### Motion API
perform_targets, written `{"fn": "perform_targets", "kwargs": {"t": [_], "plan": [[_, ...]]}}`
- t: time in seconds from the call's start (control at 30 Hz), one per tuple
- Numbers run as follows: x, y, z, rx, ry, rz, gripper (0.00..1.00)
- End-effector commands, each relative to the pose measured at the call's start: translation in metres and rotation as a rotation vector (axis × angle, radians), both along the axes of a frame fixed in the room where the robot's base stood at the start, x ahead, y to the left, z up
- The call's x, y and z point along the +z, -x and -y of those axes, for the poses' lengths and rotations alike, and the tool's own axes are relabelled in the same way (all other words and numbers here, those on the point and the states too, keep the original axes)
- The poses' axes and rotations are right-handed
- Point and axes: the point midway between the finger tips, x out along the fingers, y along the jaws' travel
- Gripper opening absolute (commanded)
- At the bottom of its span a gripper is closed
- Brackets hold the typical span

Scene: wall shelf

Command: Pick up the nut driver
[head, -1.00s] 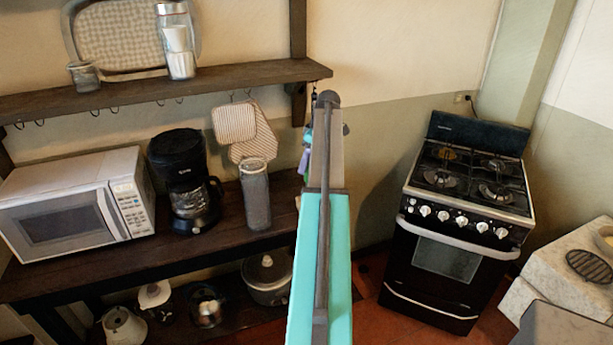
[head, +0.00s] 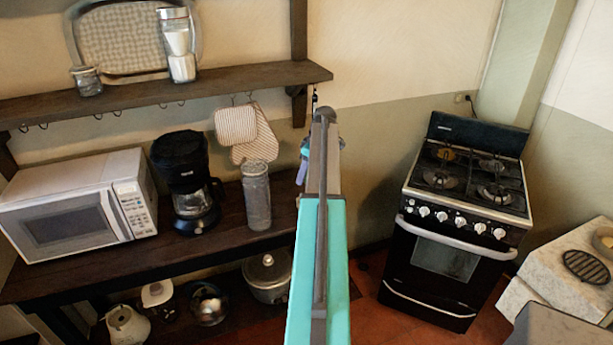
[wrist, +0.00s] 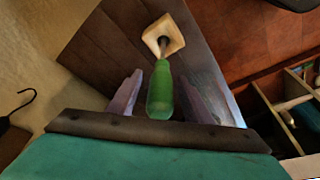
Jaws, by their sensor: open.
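The nut driver (wrist: 160,92) has a green handle and a short metal shaft. In the wrist view its handle points toward my gripper and its shaft ends at a pale square wooden piece (wrist: 164,35). My gripper (wrist: 162,77) is open, with one purple finger on each side of the handle. Gaps show between the handle and both fingers, so it does not look held. In the head view my arm hides most of the gripper and I cannot make out the nut driver; a purple finger (head: 302,172) shows beside the arm.
A dark wooden counter (head: 165,250) bears a microwave (head: 80,210), a coffee maker (head: 185,180) and a tall jar (head: 257,195). A shelf (head: 130,98) is above. A stove (head: 450,220) stands right. A divided wooden box (wrist: 285,115) shows right in the wrist view.

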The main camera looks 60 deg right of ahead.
Motion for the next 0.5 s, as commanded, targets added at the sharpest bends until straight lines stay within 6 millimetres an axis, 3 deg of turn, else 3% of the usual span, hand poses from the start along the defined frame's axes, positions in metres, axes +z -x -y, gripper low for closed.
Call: {"fn": "perform_targets", "kwargs": {"t": [0.5], "plan": [[-0.008,-0.002,-0.0001,0.0,0.0,0.0,0.45]]}}
